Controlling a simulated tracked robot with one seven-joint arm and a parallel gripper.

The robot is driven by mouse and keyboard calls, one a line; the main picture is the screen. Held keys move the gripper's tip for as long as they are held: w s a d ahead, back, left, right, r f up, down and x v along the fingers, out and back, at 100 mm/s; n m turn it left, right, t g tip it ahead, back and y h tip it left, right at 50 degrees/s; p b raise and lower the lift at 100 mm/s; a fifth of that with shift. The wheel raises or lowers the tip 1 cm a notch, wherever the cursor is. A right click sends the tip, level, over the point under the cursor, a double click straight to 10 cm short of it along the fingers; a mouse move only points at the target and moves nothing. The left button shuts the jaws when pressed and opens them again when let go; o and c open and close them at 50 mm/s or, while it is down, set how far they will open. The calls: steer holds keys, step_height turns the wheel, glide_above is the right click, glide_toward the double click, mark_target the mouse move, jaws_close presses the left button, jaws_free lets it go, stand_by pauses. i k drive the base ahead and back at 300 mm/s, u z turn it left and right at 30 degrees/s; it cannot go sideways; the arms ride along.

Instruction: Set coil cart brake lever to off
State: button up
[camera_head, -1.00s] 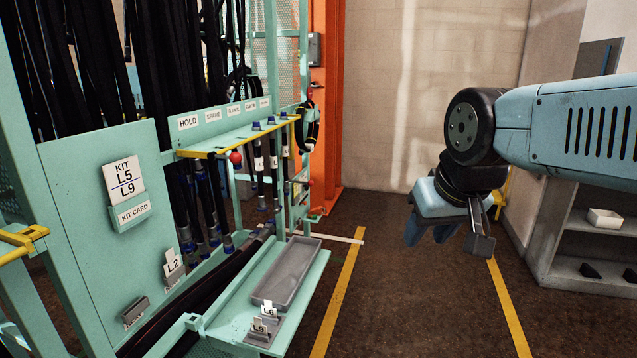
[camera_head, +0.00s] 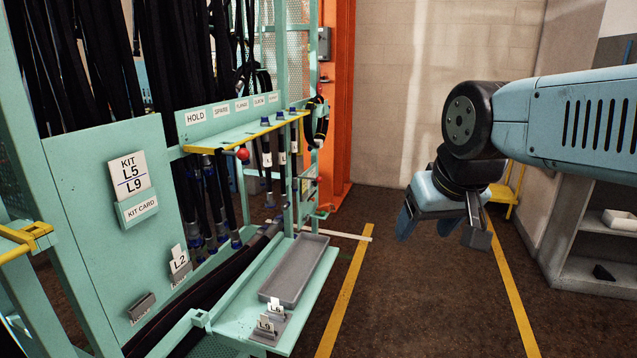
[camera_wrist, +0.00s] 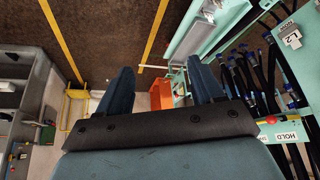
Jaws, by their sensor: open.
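The mint-green coil cart (camera_head: 85,190) stands on the left in the head view, hung with black hoses. A red ball knob (camera_head: 242,154) sits at the yellow-edged shelf below the label row. A red knob (camera_wrist: 271,119) also shows near the HOLD label in the wrist view. I cannot tell whether it belongs to the brake lever, and no on or off marking is readable. My gripper (camera_head: 441,228) hangs over the floor to the right of the cart, well apart from it. Its two fingers (camera_wrist: 160,82) are spread and empty in the wrist view.
A grey tray (camera_head: 292,268) and small card holders (camera_head: 268,323) sit on the cart's low shelf. An orange post (camera_head: 341,95) stands behind. Grey shelving (camera_head: 600,240) and a yellow stand (camera_head: 507,190) are at right. The floor between yellow lines is clear.

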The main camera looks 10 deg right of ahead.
mark_target(320, 179)
steer(key=z, duration=0.25)
steer(key=i, duration=2.25)
